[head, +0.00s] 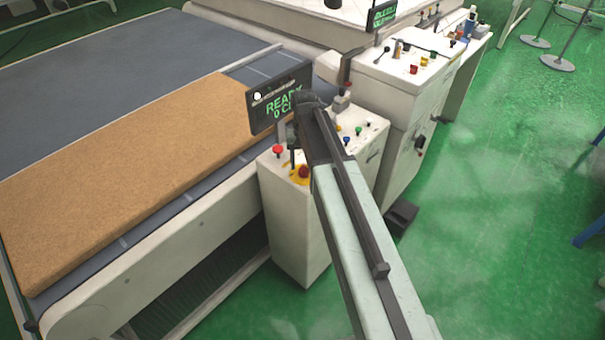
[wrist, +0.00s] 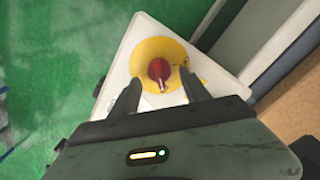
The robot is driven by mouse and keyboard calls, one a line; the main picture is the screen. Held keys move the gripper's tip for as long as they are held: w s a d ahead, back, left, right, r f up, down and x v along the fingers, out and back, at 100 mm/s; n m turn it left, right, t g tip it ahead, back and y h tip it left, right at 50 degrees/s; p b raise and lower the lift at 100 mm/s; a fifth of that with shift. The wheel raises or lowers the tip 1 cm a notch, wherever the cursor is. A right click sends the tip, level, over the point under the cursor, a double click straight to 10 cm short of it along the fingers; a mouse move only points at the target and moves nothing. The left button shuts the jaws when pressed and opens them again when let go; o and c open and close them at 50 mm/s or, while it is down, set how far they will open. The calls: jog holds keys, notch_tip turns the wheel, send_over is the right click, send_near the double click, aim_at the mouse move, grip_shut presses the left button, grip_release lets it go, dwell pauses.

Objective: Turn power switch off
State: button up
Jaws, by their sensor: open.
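The power switch (wrist: 160,70) is a red rotary knob on a round yellow plate (wrist: 150,50), set on a white panel top. In the wrist view my gripper (wrist: 160,88) is open, with one dark finger on each side of the knob; I cannot tell whether either touches it. In the head view the red switch (head: 303,172) on its yellow plate sits at the front corner of the white control box (head: 300,235). My gripper (head: 291,145) is above that box, and my arm hides part of its top.
A red button (head: 278,150) on a stem and several coloured buttons share the box top. A "READY" display (head: 280,98) stands behind. A conveyor carries a brown mattress (head: 130,165) at left. A second control cabinet (head: 400,90) stands behind at right. Green floor is open at right.

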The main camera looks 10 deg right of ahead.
notch_tip(320, 180, down, 2)
jog(key=shift+f+b, duration=0.1)
jog(key=shift+b, duration=0.4)
grip_shut()
